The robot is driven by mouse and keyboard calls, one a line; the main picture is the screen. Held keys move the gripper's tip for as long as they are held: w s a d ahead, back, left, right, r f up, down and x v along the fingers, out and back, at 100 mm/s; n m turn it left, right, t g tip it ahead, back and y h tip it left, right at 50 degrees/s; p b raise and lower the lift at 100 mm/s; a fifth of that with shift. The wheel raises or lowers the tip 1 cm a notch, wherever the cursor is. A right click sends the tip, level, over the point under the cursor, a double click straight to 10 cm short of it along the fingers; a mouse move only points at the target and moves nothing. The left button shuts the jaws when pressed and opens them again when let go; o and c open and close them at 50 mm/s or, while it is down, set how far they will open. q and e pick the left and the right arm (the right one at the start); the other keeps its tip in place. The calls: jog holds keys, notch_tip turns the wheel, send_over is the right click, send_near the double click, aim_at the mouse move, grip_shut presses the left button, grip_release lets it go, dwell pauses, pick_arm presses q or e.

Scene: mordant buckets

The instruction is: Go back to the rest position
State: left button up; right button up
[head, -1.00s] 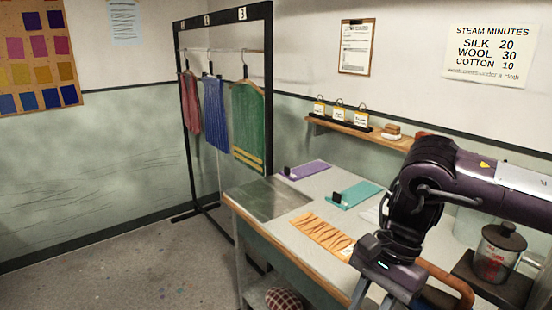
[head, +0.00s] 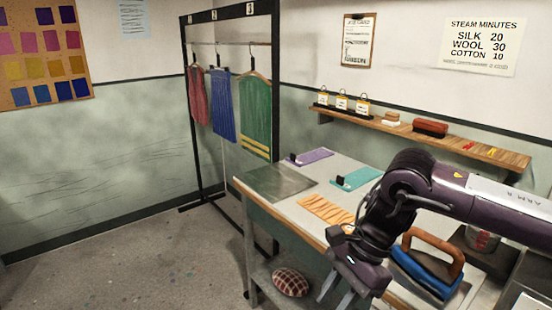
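My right gripper (head: 334,297) hangs at the lower middle of the head view, at the front edge of the workbench (head: 290,212). Its two fingers point down and stand apart, with nothing seen between them; the tips are near the bottom of the picture. The purple arm comes in from the right, over the bench. My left gripper is not in view. A blue iron (head: 425,272) with a brown handle stands just right of the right gripper, partly behind the arm.
An orange cloth (head: 325,211), a teal cloth (head: 355,178) and a purple cloth (head: 309,157) lie on the bench. A checked cushion (head: 290,282) sits on the lower shelf. A rack (head: 187,100) holds three garments. A wall shelf (head: 450,140) runs behind. Floor at left is clear.

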jog(key=w+a+f+m+t+y, duration=0.4)
jog(key=w+a+f+m+y, duration=0.3)
jog(key=w+a+f+m, duration=0.6)
jog(key=s+d+f+m+t+h, duration=0.1)
jog(key=d+f+m+t+h, duration=0.2)
jog(key=f+m, duration=0.85)
jog(key=s+d+f+m+t, duration=0.1)
jog(key=d+f+m+t, duration=0.25)
jog(key=f+m, duration=0.8)
jog(key=s+d+f+m+g+h, duration=0.1)
jog(key=s+d+f+m+h, duration=0.1)
jog(key=s+d+f+m, duration=0.35)
jog(key=s+d+f+m+g+h, duration=0.1)
jog(key=s+d+f+m+h, duration=0.15)
jog(key=s+f, duration=0.55)
jog(key=s+d+f+m+h, duration=0.2)
jog(key=s+d+f+m, duration=0.25)
jog(key=s+f, duration=0.25)
jog(key=s+d+f+m+g+h, duration=0.1)
jog(key=s+d+f+m, duration=0.1)
jog(key=s, duration=0.7)
jog(key=s+d+f+m+g, duration=0.2)
jog(key=s+f+m, duration=0.1)
jog(key=s, duration=0.6)
jog(key=s+d+f+m+g+h, duration=0.1)
jog(key=s+d+f+m+g, duration=0.1)
jog(key=s, duration=0.7)
jog(key=shift+d+f+m+h, duration=0.2)
jog(key=shift+f+m+h, duration=0.15)
jog(key=shift+f+m, duration=0.45)
